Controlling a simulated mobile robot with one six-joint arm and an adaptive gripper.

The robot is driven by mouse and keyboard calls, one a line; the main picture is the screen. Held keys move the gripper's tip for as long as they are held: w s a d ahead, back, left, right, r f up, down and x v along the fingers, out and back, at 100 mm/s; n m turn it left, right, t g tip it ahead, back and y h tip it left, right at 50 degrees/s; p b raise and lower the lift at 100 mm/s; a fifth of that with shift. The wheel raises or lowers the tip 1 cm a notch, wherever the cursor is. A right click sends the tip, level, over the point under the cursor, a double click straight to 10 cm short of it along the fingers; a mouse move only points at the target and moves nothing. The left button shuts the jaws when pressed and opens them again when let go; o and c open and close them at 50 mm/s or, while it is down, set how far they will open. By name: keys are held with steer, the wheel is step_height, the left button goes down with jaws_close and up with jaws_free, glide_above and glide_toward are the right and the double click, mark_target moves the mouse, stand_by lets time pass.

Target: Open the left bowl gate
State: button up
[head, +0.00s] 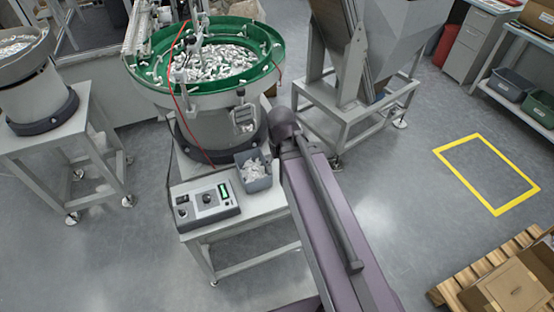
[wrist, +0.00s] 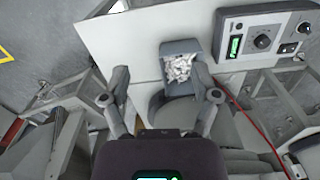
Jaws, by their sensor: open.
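A green-rimmed bowl feeder (head: 158,88) full of small white parts stands at the upper middle of the head view. A second, grey bowl (head: 38,68) is cut off at the left edge. My arm reaches up to the right of the green bowl, and my gripper cannot be made out in the head view. In the wrist view my gripper (wrist: 162,85) is open with nothing between its fingers. A grey bin appears beyond the fingertips.
The grey bin (head: 254,183) of white parts and a control box (head: 205,203) sit on the table in front of the green bowl. A red hose (head: 184,122) hangs down there. A hopper stand (head: 345,125) is right of my arm.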

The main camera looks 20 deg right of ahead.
steer(key=shift+s+f, duration=0.3)
step_height(320, 180, up, 25)
steer(key=n+p, duration=0.4)
steer(key=p, duration=2.1)
glide_above(240, 88)
steer(key=shift+f, duration=0.15)
steer(key=shift+s+f+b, duration=0.1)
steer(key=shift+b, duration=0.3)
step_height(240, 88, down, 14)
steer(key=b, duration=1.3)
steer(key=shift+r, duration=0.2)
steer(key=shift+b, duration=0.3)
steer(key=shift+r, duration=0.1)
jaws_close()
